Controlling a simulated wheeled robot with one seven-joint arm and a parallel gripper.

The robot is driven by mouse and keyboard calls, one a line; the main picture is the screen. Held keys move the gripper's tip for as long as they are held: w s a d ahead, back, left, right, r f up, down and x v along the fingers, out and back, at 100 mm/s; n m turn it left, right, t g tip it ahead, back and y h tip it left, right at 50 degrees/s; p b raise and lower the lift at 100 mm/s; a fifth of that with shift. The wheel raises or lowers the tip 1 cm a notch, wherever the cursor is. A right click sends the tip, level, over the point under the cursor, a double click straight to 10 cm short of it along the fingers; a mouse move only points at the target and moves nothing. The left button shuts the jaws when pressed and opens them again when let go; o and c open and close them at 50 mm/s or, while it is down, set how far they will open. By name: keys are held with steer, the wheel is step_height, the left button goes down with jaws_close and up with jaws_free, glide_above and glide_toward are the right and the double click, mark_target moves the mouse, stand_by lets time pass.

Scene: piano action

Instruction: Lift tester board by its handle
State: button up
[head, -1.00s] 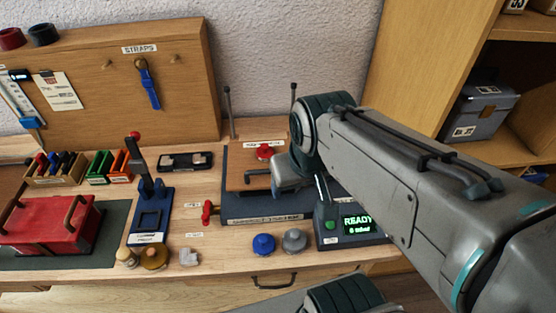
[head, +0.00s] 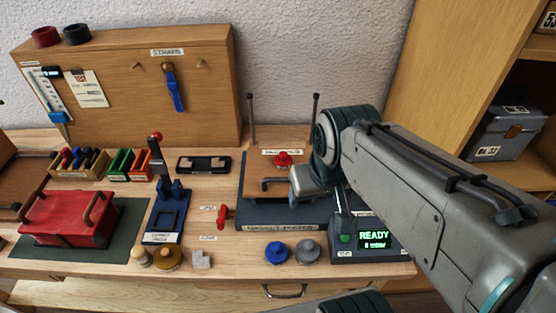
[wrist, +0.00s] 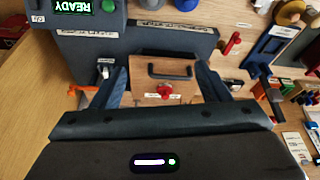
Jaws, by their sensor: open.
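The tester board is a light wooden plate (head: 260,186) with a dark bar handle (head: 275,183) and a red knob (head: 284,159). It lies on the dark base of the tester (head: 262,216). The wrist view shows the board (wrist: 146,90), its handle (wrist: 170,71) and the red knob (wrist: 164,90) between my fingers in the picture. My gripper (wrist: 160,75) is open and empty, and apart from the handle. In the head view my gripper (head: 343,210) is at the board's right side, partly hidden by my arm.
Two upright posts (head: 251,118) stand behind the board. A READY display box (head: 374,238) is at the tester's front right. A red lever (head: 222,216) is at its left. Blue (head: 277,252) and grey (head: 307,250) knobs stand in front. A shelf (head: 440,80) rises at right.

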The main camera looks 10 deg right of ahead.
steer(key=shift+w+r, duration=0.1)
steer(key=shift+w, duration=0.05)
steer(key=c, duration=0.8)
steer(key=shift+o, duration=0.2)
steer(key=m+g+b, duration=0.4)
steer(key=m+g, duration=0.2)
steer(key=m, duration=1.4)
glide_above(286, 178)
steer(key=w, duration=0.3)
steer(key=x, duration=1.4)
steer(key=shift+w+d+f+p, duration=0.1)
steer(key=shift+w+f+p, duration=0.1)
steer(key=shift+f+p, duration=0.1)
steer(key=shift+r, duration=0.1)
jaws_close()
